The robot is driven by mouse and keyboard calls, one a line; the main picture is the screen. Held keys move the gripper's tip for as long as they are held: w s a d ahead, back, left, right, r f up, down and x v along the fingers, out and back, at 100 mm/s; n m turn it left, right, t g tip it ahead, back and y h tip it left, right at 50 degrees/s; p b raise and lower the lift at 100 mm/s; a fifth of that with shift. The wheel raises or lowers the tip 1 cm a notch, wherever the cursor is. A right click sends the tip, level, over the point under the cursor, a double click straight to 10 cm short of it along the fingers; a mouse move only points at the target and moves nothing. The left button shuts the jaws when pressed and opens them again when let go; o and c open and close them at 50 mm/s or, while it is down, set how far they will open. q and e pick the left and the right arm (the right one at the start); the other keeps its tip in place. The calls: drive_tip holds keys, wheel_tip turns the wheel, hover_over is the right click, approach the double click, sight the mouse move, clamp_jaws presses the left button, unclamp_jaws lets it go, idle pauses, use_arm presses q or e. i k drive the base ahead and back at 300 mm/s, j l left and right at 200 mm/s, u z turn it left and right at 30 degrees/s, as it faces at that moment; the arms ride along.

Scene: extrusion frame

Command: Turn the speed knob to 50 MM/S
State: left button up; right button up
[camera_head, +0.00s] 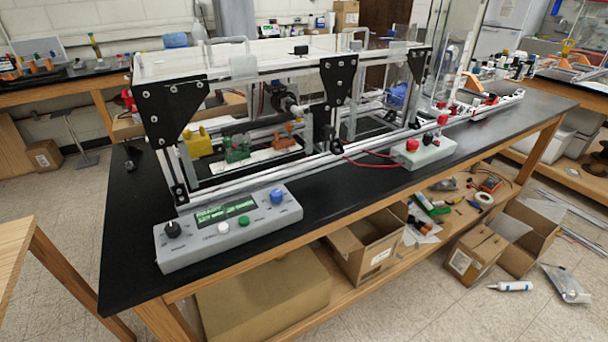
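A grey control box (265,228) lies at the front left of the black bench top. It has a black knob (173,230) at its left end and a blue knob (277,196) at its right end. Between them are a lit green display (225,209), a white button (223,228) and a green button (244,222). The labels and display text are too small to read, so I cannot tell which knob is the speed knob or its setting. Neither gripper is in view.
The extrusion frame (340,78) with black brackets stands behind the box. A smaller box with red buttons (422,153) sits to the right, with red wires. The bench top (130,262) is clear around the control box. Open cardboard boxes (365,246) are on the shelf below.

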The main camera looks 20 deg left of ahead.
sight(172, 230)
drive_tip(key=k+u, duration=0.1)
drive_tip(key=u, duration=1)
